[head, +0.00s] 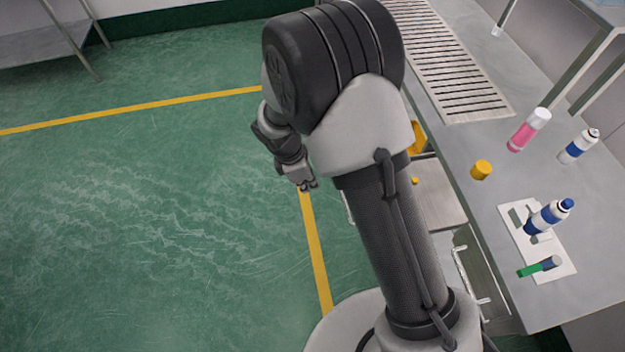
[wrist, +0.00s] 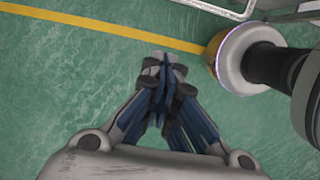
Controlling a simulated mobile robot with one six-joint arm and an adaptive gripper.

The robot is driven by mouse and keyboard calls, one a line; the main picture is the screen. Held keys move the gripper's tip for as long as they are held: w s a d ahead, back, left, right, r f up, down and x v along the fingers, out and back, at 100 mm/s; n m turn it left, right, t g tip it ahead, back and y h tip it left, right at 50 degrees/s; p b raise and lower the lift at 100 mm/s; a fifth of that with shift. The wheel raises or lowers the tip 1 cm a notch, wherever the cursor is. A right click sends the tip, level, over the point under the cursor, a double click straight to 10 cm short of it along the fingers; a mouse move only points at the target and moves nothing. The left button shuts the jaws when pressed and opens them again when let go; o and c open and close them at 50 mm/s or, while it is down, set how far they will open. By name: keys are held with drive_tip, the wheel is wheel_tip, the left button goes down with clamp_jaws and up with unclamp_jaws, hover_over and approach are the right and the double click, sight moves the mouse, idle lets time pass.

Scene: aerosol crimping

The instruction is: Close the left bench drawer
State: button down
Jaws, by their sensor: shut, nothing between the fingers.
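A bench drawer (head: 440,193) stands pulled out from the front of the steel bench in the head view, partly hidden behind my arm. Its inside shows, with a small yellow-orange thing in it. A pale handle bar, likely this drawer's, shows at the top of the wrist view (wrist: 225,8). My gripper (head: 307,186) is over the green floor, to the left of the drawer and apart from it. In the wrist view my gripper (wrist: 163,68) has its fingers together with nothing between them.
The bench top (head: 590,210) holds a pink can (head: 528,130), a blue-white can (head: 579,146), a yellow cap (head: 481,170), and a white plate (head: 510,228) with a bottle (head: 548,217) and green-tipped item (head: 538,267). Another handle (head: 466,275) is below.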

drive_tip(key=w+d+f+b, duration=0.1)
drive_tip(key=d+f+b, duration=0.2)
drive_tip(key=d+f, duration=0.2)
drive_tip(key=shift+w+d+f, duration=0.25)
drive_tip(key=shift+w+f, duration=0.1)
drive_tip(key=shift+f, duration=0.1)
drive_tip(key=w+d+p, duration=0.2)
drive_tip(key=d, duration=0.6)
drive_tip(key=w+d+p, duration=0.2)
drive_tip(key=d, duration=0.6)
drive_tip(key=w+d+p, duration=0.3)
drive_tip(key=d, duration=0.5)
drive_tip(key=shift+d, duration=0.15)
